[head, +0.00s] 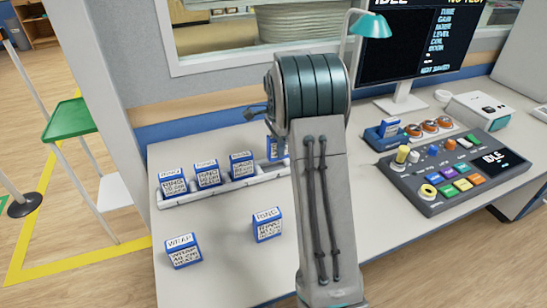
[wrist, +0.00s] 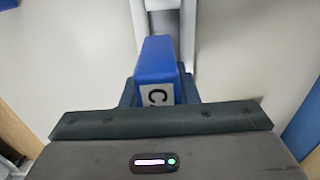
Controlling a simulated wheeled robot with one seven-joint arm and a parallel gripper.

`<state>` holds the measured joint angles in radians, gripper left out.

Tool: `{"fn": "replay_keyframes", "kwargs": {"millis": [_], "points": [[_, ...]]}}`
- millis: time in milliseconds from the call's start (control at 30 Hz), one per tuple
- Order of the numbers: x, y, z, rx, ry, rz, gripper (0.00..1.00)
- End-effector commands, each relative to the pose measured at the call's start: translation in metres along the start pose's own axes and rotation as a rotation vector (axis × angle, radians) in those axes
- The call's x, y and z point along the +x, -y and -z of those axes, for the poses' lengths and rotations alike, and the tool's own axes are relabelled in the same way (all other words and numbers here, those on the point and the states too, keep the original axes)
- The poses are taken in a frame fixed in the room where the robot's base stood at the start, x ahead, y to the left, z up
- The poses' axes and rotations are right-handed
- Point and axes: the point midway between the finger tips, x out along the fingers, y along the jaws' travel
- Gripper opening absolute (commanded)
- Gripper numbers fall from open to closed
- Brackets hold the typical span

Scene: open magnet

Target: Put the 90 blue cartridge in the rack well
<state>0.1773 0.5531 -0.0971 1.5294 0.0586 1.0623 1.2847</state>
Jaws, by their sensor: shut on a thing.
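My gripper (wrist: 157,95) is shut on a blue cartridge (wrist: 156,62) with a white label, of which only a sideways "C" shows; no "90" can be read. In the wrist view the cartridge is in line with the pale rack (wrist: 165,15). In the head view a blue cartridge (head: 273,150) shows partly beside my arm at the right end of the row, likely the held one. The rack (head: 225,191) also holds three labelled blue cartridges (head: 208,178). My arm hides the fingers and the rack's right end, so I cannot tell whether the held cartridge is seated.
Two more blue cartridges, one marked WRAP (head: 183,251) and one marked RING (head: 267,226), stand on the table in front of the rack.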

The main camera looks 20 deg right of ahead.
Motion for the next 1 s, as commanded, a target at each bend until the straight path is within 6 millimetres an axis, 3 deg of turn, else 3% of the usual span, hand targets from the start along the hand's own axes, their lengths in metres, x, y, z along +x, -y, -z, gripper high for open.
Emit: {"fn": "replay_keyframes", "kwargs": {"millis": [267,500,867,900,967,1000], "points": [[0.016,0.009,-0.013,0.003,0.0,0.0,0.03],[0.048,0.009,-0.013,0.002,0.001,-0.001,0.03],[0.053,0.009,-0.013,0.001,0.0,0.0,0.03],[0.053,0.009,-0.013,0.001,0.0,0.0,0.33],[0.052,0.009,-0.013,0.001,0.0,0.0,0.49],[0.052,0.009,-0.013,0.001,0.0,0.0,0.49]]}}
